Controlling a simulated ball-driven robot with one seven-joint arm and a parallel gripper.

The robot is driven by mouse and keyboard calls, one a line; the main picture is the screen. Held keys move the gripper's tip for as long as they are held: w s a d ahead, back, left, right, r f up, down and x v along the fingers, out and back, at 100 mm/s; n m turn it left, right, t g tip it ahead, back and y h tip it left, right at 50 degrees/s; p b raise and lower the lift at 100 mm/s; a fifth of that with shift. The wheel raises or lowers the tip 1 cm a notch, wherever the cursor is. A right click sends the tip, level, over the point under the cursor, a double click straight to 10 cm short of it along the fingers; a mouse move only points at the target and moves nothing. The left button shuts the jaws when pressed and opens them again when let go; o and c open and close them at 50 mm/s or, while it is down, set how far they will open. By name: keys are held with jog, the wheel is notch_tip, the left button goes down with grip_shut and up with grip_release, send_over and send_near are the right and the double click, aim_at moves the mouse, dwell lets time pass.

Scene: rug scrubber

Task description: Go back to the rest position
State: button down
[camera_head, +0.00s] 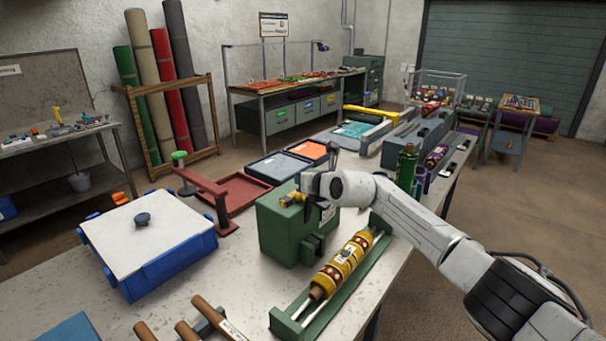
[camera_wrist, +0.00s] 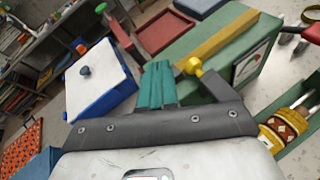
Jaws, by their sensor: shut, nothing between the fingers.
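I cannot tell whether the fingers touch the knob. My arm reaches in from the lower right of the head view.
A patterned yellow roller (camera_head: 343,262) lies in a green cradle (camera_head: 288,326) below my arm. A blue box with a white lid (camera_head: 150,245) and a dark red press (camera_head: 205,184) stand left. A green bottle (camera_head: 406,168) stands close behind my arm.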

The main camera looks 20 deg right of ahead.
jog(key=s+a+r+m+t+y+b, duration=0.2)
jog(key=s+a+r+m+t, duration=0.5)
jog(key=s+a+r+m, duration=0.3)
jog(key=s+d+f+m+g+h+b, duration=0.1)
jog(key=s+d+f+m+g+h, duration=0.4)
jog(key=s+d+f+m, duration=0.55)
jog(key=s+d+f+m+g+h, duration=0.3)
jog(key=s+d+f+m+h, duration=0.45)
jog(key=f+m, duration=0.55)
jog(key=s+d+f+m+g+y+b, duration=0.1)
jog(key=s+f+m+g+y, duration=0.15)
jog(key=s+f, duration=0.55)
jog(key=s+d+f+m+g+y, duration=0.1)
jog(key=s+f+g, duration=0.3)
jog(key=s+f, duration=0.45)
jog(key=s+a+f+g+y, duration=0.1)
jog(key=s+g, duration=0.1)
jog(key=s, duration=0.7)
jog(key=s+a+f+g+y+b, duration=0.1)
jog(key=s+g+y, duration=0.1)
jog(key=s, duration=0.7)
jog(key=shift+s+f+g, duration=0.2)
jog(key=shift+g, duration=0.25)
